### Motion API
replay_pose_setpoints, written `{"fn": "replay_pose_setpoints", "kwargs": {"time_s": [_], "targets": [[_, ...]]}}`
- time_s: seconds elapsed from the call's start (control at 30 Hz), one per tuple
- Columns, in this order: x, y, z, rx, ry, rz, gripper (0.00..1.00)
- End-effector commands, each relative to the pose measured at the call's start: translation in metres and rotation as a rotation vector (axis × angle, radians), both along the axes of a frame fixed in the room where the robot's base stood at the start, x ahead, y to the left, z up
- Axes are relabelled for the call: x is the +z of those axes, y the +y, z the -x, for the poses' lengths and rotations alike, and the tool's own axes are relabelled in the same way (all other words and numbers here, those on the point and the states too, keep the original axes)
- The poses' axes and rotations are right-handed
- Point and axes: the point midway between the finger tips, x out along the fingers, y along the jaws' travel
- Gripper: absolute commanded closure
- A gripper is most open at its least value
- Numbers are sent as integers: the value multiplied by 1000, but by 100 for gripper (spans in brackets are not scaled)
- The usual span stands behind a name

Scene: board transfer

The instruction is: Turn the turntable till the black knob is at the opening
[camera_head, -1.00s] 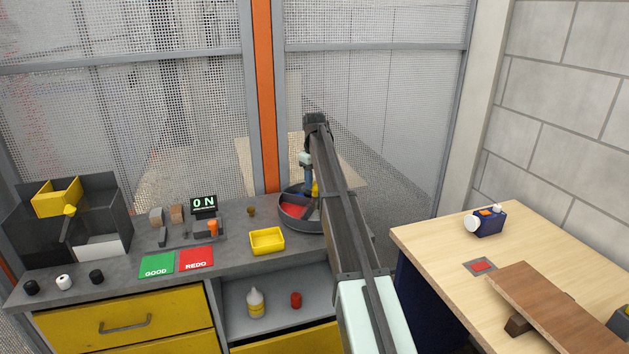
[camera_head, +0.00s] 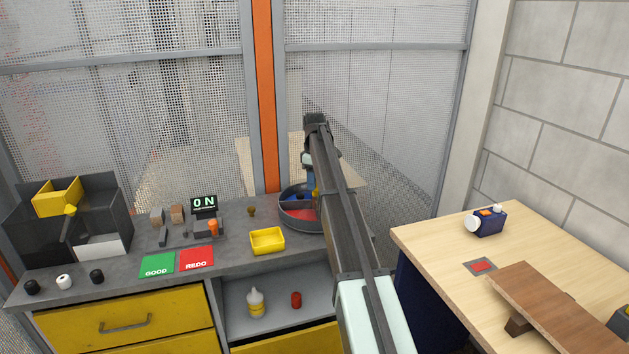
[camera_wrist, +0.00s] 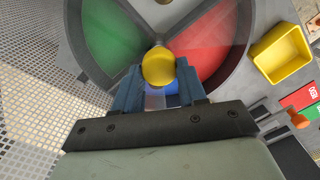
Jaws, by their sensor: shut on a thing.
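The turntable is a round grey dish (camera_head: 283,215) at the back right of the bench, with coloured sectors. In the head view its blue sector (camera_head: 294,194) and red sector (camera_head: 301,213) show; my arm covers its right part. The wrist view shows the green sector (camera_wrist: 110,38), the red sector (camera_wrist: 208,45) and a bit of blue under my gripper. My gripper (camera_wrist: 158,80) is shut on the yellow knob (camera_wrist: 158,67) near the turntable's middle. Two black knobs, left (camera_head: 31,287) and right (camera_head: 97,277), stand on the bench's left front; I see none on the turntable.
A yellow tray (camera_head: 267,241) stands close in front of the turntable. Green GOOD (camera_head: 157,265) and red REDO (camera_head: 196,259) pads lie to its left. A white knob (camera_head: 65,282) stands between the black ones. A mesh fence (camera_head: 380,110) rises behind the bench.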

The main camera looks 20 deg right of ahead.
Motion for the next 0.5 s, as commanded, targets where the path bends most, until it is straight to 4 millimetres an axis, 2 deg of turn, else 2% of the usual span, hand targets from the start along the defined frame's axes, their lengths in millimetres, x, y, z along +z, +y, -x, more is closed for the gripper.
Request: {"fn": "replay_pose_setpoints", "kwargs": {"time_s": [0.5], "targets": [[0, 0, 1, 258, 0, 0, 100]]}}
